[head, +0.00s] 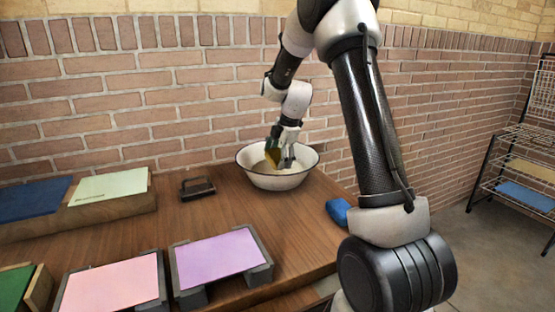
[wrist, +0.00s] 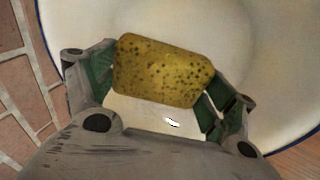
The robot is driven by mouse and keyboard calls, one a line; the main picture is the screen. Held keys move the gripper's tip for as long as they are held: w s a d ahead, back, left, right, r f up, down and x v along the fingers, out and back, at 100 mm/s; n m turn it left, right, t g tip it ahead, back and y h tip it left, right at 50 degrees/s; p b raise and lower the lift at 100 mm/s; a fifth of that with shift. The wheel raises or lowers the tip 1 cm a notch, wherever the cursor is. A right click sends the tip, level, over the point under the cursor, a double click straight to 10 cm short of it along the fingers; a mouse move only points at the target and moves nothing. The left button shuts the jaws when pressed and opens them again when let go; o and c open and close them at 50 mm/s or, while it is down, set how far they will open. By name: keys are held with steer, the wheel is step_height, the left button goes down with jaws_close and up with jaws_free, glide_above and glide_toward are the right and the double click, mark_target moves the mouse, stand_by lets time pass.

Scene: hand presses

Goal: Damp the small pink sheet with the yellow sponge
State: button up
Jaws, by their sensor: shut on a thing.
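The yellow sponge (wrist: 165,70), dark-speckled, is gripped between the green-padded fingers of my gripper (wrist: 160,84). In the head view my gripper (head: 281,157) reaches down into a white enamel bowl (head: 277,184), with the sponge (head: 271,155) partly hidden by the fingers. The sponge is inside the bowl's rim; whether it touches the bottom or any water I cannot tell. A bright glint shows below it in the wrist view. The small pink sheet (head: 112,287) lies flat on a dark grey frame at the table's front left.
A lilac sheet (head: 218,259) lies on a similar frame right of the pink one. A dark handled block (head: 197,188) stands left of the bowl, and a blue item (head: 338,211) right. Pale green (head: 110,187) and blue (head: 32,198) sheets lie at the back left.

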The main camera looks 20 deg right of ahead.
mark_target(278, 155)
steer(key=shift+r, duration=4.35)
step_height(278, 155, up, 4)
steer(key=shift+f, duration=0.1)
steer(key=shift+s, duration=0.1)
